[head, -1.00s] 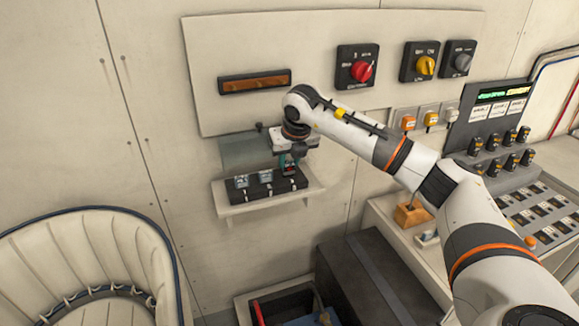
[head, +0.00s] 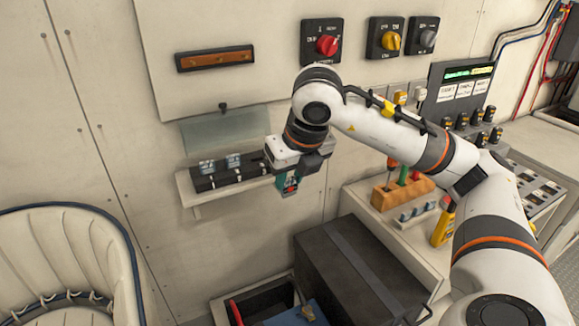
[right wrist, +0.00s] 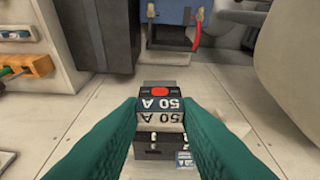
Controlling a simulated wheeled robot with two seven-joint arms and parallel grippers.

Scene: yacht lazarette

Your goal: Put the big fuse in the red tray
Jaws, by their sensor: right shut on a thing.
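My right gripper (head: 287,183) is shut on the big fuse, with its teal fingers pointing down. In the right wrist view the fuse (right wrist: 160,108) is a dark block with a red spot and white "50 A" lettering between the fingers. In the head view, the gripper and fuse are just in front of the right end of the black fuse block (head: 228,178). Two clear-topped fuses (head: 207,167) (head: 233,161) stand at that block's left and middle. I cannot make out a red tray in these views. My left gripper is not in view.
The block's shelf (head: 186,189) is on the wall under a clear raised cover (head: 225,131). Below are a large dark box (head: 345,265) and an open bin (head: 222,312) with red and blue things. A bench at right holds an orange tool rack (head: 402,193). A padded seat (head: 60,265) is at left.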

